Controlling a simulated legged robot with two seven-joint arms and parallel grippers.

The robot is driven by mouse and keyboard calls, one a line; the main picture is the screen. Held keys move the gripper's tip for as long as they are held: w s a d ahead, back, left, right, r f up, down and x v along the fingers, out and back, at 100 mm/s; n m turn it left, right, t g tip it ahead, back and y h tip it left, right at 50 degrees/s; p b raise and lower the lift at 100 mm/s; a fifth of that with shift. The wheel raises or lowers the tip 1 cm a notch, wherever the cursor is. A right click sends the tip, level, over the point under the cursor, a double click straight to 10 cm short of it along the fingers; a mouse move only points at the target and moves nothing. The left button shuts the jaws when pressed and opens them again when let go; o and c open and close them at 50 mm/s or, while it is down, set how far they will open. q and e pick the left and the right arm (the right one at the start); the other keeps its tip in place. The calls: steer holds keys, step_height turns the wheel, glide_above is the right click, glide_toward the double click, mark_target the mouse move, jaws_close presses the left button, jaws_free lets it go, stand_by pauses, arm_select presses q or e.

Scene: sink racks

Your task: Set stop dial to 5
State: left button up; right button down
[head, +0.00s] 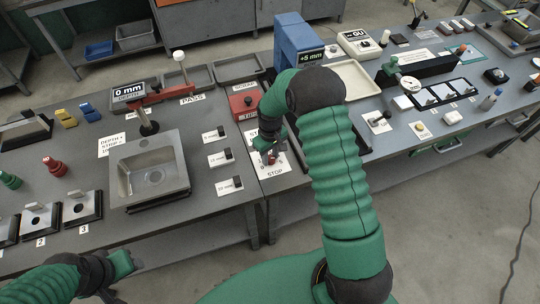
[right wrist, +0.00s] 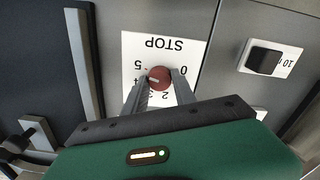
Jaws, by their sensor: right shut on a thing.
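The stop dial is a small red knob (right wrist: 160,78) on a white plate (right wrist: 190,48) marked STOP, upside down in the right wrist view. The figures 0, 5, 3 and 2 show around it. A pale mark on the knob points left, near the 5; its exact reading is unclear. My right gripper (right wrist: 159,82) has one finger on each side of the knob and is shut on it. In the head view the right gripper (head: 268,150) is over the STOP plate (head: 276,172), partly hiding the dial. My left gripper (head: 118,272) is at the lower left, away from the dial.
A metal sink basin (head: 150,170) and several small labelled switches (head: 220,159) lie left of the dial. A red box (head: 243,104) and a blue stand (head: 297,45) marked +5 mm are behind it. A gap separates the two bench sections near the dial.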

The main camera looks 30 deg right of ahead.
mark_target(270, 157)
steer(key=shift+w+d+r+m, duration=0.1)
steer(key=shift+w+r+m, duration=0.05)
steer(key=shift+m, duration=0.65)
steer(key=c, duration=1.4)
jaws_free()
steer(key=o, duration=0.4)
step_height(270, 157, up, 17)
steer(key=shift+f+b, duration=0.2)
steer(key=shift+b, duration=0.5)
